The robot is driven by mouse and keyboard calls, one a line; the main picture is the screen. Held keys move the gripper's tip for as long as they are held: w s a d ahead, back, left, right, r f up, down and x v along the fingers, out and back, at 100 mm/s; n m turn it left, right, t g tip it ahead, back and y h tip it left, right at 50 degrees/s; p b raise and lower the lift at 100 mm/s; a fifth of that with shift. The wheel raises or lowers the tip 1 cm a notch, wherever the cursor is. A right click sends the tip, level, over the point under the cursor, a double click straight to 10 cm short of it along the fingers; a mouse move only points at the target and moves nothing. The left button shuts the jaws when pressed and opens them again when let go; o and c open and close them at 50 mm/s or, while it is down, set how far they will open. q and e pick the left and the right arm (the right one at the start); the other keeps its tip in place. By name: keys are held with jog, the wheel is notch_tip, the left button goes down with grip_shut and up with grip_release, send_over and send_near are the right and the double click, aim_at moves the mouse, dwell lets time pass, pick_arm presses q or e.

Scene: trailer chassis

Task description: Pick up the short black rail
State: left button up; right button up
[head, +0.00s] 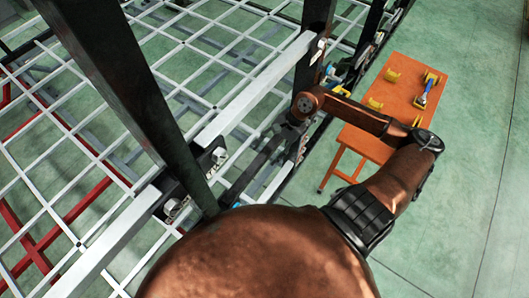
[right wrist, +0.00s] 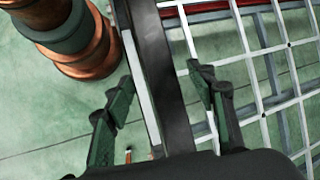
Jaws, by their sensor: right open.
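In the right wrist view, a straight black bar (right wrist: 160,65) with a pale strip along its left side runs between the two fingers of my right gripper (right wrist: 160,82). The fingers are spread, one on each side of the bar, with gaps showing. I cannot tell for certain whether this bar is the short black rail or part of the frame. In the head view, my right gripper (head: 262,158) hangs low beside the chassis frame, dark against dark parts, and its fingertips are hard to make out. My left gripper is not in view.
Tall black posts (head: 120,75) and a pale beam (head: 255,90) stand close to the right arm. A white wire grid (head: 70,120) lies to the left. An orange table (head: 390,105) with yellow parts stands to the right. Green floor (head: 480,110) beyond it is clear.

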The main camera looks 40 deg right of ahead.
jog(key=shift+a+f, duration=0.1)
jog(key=shift+f, duration=0.05)
jog(key=c, duration=0.7)
grip_shut()
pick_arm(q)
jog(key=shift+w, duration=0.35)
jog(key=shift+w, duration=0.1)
